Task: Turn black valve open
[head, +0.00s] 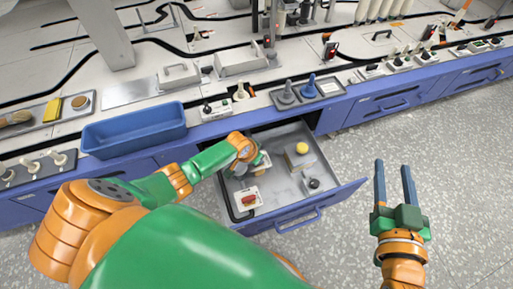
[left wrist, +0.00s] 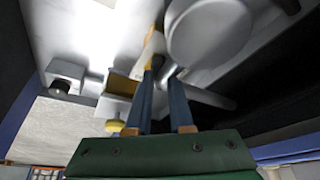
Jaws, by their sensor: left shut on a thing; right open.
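A black round knob on a small white base (head: 313,184), which may be the black valve, sits at the right front of the open drawer (head: 300,212). My left gripper reaches down into the drawer's left rear; my own wrist hides its fingers in the head view. In the left wrist view its blue fingers (left wrist: 162,72) are shut on a grey bar (left wrist: 205,95) beside a large round grey part (left wrist: 208,32). I cannot tell which device the bar belongs to. My right gripper (head: 394,165) is open and empty, right of the drawer above the floor.
The drawer also holds a yellow-topped box (head: 300,149) and a white box with a red switch (head: 248,198). A blue bin (head: 135,128) stands on the counter (head: 160,62) to the left. The speckled floor (head: 450,135) at right is clear.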

